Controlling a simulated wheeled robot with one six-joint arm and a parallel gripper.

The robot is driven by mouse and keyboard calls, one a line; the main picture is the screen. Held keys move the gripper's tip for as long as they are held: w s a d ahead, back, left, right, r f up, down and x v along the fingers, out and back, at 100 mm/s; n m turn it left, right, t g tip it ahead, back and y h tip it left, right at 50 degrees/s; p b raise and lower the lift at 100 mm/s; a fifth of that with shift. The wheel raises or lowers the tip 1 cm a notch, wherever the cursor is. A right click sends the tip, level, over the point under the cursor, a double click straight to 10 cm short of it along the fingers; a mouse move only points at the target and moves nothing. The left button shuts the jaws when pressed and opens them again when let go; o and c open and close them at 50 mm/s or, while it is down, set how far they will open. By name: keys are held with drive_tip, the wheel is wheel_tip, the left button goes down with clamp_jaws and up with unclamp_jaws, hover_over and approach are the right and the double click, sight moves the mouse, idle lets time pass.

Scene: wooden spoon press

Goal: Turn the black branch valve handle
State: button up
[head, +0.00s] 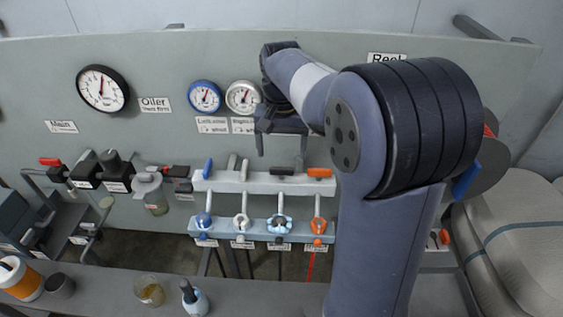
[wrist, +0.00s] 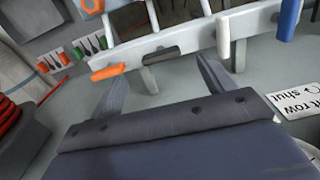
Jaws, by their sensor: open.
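In the wrist view the black handle (wrist: 160,54) appears between and beyond my two fingertips, with no contact visible. My gripper (head: 282,149) is in front of the panel, just above the black handle in the head picture. Its fingers (wrist: 167,68) are apart with nothing between them. My wrist and arm cover part of the panel to the right.
Round gauges (head: 205,97) are on the panel. Below, coloured couplings (head: 279,224) hang in a row. A bottle (head: 194,298) stands on the front ledge.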

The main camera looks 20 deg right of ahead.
sight(282, 169)
drive_tip(key=shift+r, duration=2.2)
wheel_tip(282, 169, down, 11)
drive_tip(key=shift+p, duration=0.3)
